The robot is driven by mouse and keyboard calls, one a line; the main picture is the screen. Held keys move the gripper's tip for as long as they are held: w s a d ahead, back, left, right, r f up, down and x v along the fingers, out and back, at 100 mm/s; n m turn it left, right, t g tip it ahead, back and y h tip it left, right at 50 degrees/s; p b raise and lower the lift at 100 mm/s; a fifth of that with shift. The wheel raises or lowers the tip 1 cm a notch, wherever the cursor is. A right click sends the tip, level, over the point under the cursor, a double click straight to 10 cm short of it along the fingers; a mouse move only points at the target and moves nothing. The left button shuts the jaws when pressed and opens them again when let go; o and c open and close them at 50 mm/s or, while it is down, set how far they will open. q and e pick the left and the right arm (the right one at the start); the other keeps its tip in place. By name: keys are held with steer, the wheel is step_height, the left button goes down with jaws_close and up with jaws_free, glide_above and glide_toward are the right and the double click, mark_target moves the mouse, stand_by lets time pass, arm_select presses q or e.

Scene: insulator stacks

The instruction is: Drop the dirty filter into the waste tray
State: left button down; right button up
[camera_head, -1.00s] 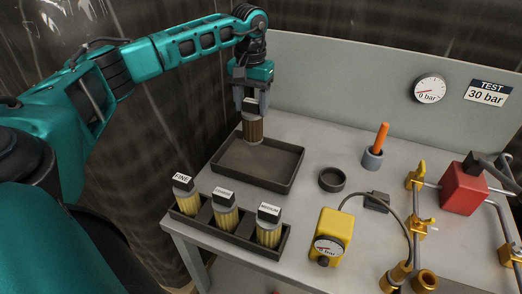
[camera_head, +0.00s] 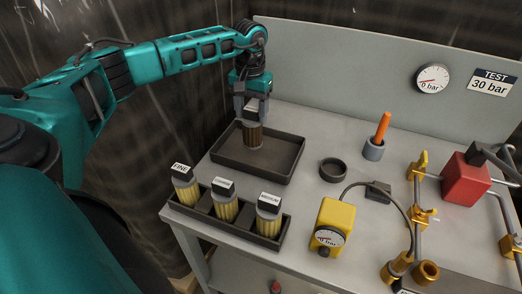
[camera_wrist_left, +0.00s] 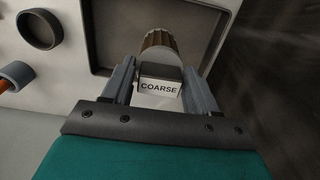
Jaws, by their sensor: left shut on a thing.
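The dirty filter (camera_head: 253,136) is a brown pleated cylinder with a dark cap. In the left wrist view the filter (camera_wrist_left: 158,42) shows a white label reading COARSE. My left gripper (camera_head: 254,106) is shut on its cap and holds it upright at the far part of the waste tray (camera_head: 285,168), a dark shallow rectangular tray. The filter's lower end is inside the tray's outline; I cannot tell whether it touches the floor. The tray also shows in the left wrist view (camera_wrist_left: 98,45). My right gripper is not in view.
A dark rack (camera_head: 240,233) with several yellow labelled filters stands in front of the tray. To the right are a dark ring (camera_head: 333,170), an orange-handled tool in a grey cup (camera_head: 373,149), a yellow gauge box (camera_head: 330,222) and piping with a red block (camera_head: 465,180). A panel rises behind.

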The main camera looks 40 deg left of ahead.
arm_select(q)
steer(key=shift+r, duration=0.1)
steer(key=shift+c, duration=1.1)
jaws_free()
step_height(320, 180, up, 13)
